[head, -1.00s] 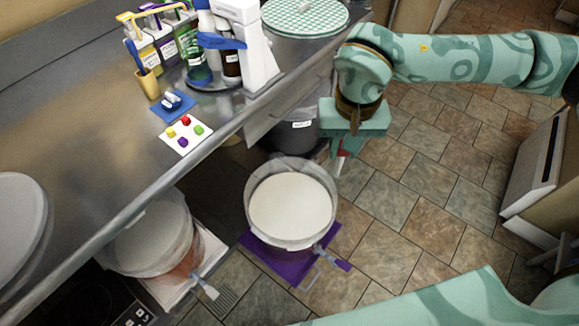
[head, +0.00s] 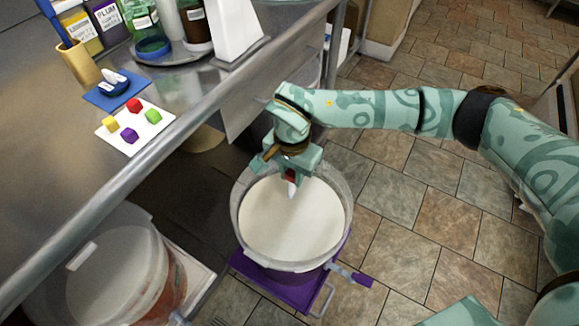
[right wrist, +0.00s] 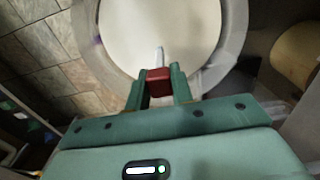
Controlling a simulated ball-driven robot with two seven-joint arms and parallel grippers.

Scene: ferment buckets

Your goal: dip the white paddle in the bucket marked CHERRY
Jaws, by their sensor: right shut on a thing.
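My right gripper (head: 289,167) is shut on the red grip of the white paddle (head: 292,188), over the far part of an open bucket (head: 243,222). In the right wrist view, the red grip sits between the fingertips (right wrist: 158,78) and the paddle's white tip (right wrist: 159,56) points at the bucket's pale contents (right wrist: 200,25). I cannot tell whether the tip touches the surface. The bucket stands on a purple base. No CHERRY marking is readable on any bucket. My left gripper is out of view.
A second bucket (head: 110,270) with reddish contents stands at the lower left, partly under the steel counter edge (head: 150,165). The counter holds a white card (head: 112,137) with coloured cubes and several bottles. Tiled floor (head: 400,220) lies open on the right.

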